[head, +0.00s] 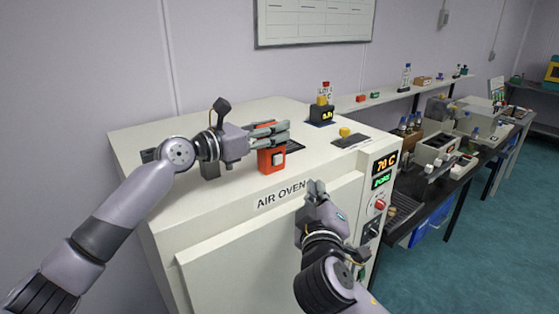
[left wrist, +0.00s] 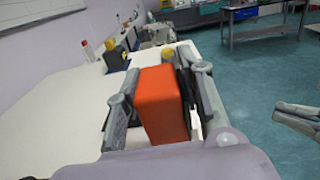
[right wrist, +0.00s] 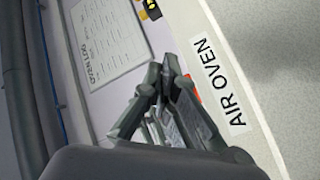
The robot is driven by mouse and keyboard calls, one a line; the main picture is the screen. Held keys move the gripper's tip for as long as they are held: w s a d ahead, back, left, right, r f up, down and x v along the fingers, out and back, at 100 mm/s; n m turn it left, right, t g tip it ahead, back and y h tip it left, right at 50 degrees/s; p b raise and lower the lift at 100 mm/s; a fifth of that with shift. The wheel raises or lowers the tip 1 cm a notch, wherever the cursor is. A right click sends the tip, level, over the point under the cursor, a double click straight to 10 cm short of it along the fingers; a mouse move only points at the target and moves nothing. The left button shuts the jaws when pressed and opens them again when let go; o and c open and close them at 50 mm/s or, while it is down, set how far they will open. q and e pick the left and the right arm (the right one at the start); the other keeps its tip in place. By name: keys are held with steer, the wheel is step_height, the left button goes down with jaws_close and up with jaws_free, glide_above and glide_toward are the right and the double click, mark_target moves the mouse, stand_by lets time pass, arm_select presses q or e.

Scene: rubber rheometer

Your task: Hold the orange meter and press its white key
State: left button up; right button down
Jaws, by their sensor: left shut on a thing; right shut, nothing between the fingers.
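The orange meter (head: 266,160) is on top of the air oven near its front edge, with its white key (head: 277,160) on the side facing the head camera. My left gripper (head: 284,131) is shut on the meter, which fills the space between the fingers in the left wrist view (left wrist: 162,105). I cannot tell whether the meter touches the oven top. My right gripper (head: 316,187) is shut and empty in front of the oven, below and to the right of the meter and apart from it. In the right wrist view its fingertips (right wrist: 167,72) are together.
A black and yellow device (head: 322,112) and a yellow-knobbed item (head: 345,132) stand on the oven top. A dark bench (head: 440,180) with lab gear is to the right.

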mark_target(278, 160)
steer(key=shift+s+d+r+h, duration=0.15)
steer(key=shift+s+r+h, duration=0.3)
steer(key=shift+r+h, duration=0.15)
steer(key=shift+w+a, duration=0.9)
steer(key=shift+w, duration=0.3)
steer(key=shift+w+a, duration=0.85)
steer(key=shift+w, duration=0.35)
steer(key=shift+w+a, duration=0.9)
steer(key=shift+w, duration=0.3)
steer(key=shift+w+a, duration=0.25)
steer(key=shift+w, duration=0.05)
steer(key=shift+w+a, duration=0.3)
steer(key=shift+w, duration=0.1)
steer(key=shift+s+d, duration=0.6)
steer(key=shift+s, duration=0.15)
steer(key=shift+s, duration=0.1)
